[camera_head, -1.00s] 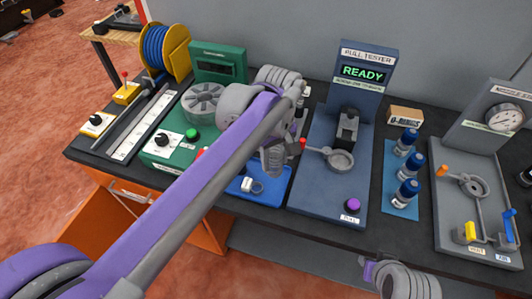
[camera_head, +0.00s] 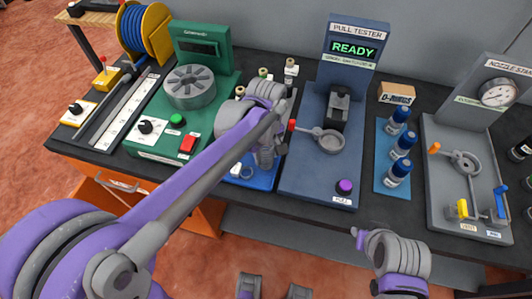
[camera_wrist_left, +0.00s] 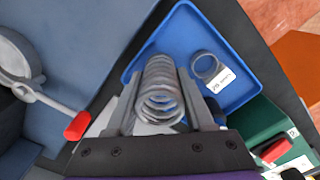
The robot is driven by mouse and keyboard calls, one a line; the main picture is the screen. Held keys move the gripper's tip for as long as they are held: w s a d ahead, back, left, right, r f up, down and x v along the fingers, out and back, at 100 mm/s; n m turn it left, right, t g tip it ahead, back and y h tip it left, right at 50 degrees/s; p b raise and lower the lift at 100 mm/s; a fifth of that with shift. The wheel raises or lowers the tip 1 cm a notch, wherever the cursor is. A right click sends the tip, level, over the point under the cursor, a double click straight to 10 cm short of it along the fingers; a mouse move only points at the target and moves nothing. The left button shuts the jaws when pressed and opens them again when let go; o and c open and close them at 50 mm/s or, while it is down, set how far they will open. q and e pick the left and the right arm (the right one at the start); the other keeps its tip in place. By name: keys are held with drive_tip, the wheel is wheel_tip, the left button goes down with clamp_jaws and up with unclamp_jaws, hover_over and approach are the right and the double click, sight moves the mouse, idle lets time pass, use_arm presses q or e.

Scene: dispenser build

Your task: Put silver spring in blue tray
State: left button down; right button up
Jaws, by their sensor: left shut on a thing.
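My left gripper (camera_head: 268,158) is shut on the silver spring (camera_wrist_left: 161,92), a grey coil lying between its two fingers in the left wrist view. In the head view the wrist and fingers largely hide the spring. The blue tray (camera_head: 262,178) lies under and around the gripper on the bench. In the left wrist view the tray (camera_wrist_left: 185,35) shows behind the spring, which looks to be above it; the gap cannot be judged. A silver ring (camera_wrist_left: 207,68) and a white label (camera_wrist_left: 222,81) are in the tray.
The blue-grey pull tester (camera_head: 320,185) with a red-tipped lever (camera_wrist_left: 77,125) stands close to the right of the tray. The green device (camera_head: 165,148) with buttons is on the left. Small bottles (camera_head: 291,70) stand behind the gripper.

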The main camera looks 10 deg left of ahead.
use_arm(q)
drive_tip(key=shift+f, duration=0.2)
drive_tip(key=shift+c, duration=1.4)
unclamp_jaws()
drive_tip(key=shift+r, duration=0.1)
drive_tip(key=shift+r, duration=0.3)
wheel_tip(320, 180, up, 12)
drive_tip(key=shift+f+p, duration=0.2)
drive_tip(key=shift+p, duration=0.35)
drive_tip(key=s+a+f+m+t, duration=0.2)
drive_tip(key=s+a+f+m, duration=0.1)
drive_tip(key=s+f, duration=0.3)
drive_tip(key=s+a+f+m+t, duration=0.3)
drive_tip(key=s+a+f+m, duration=0.1)
drive_tip(key=s, duration=0.5)
wheel_tip(320, 180, down, 2)
drive_tip(key=shift+s+a+f+m, duration=0.2)
drive_tip(key=shift+a+f+m, duration=0.05)
drive_tip(key=shift+m, duration=0.55)
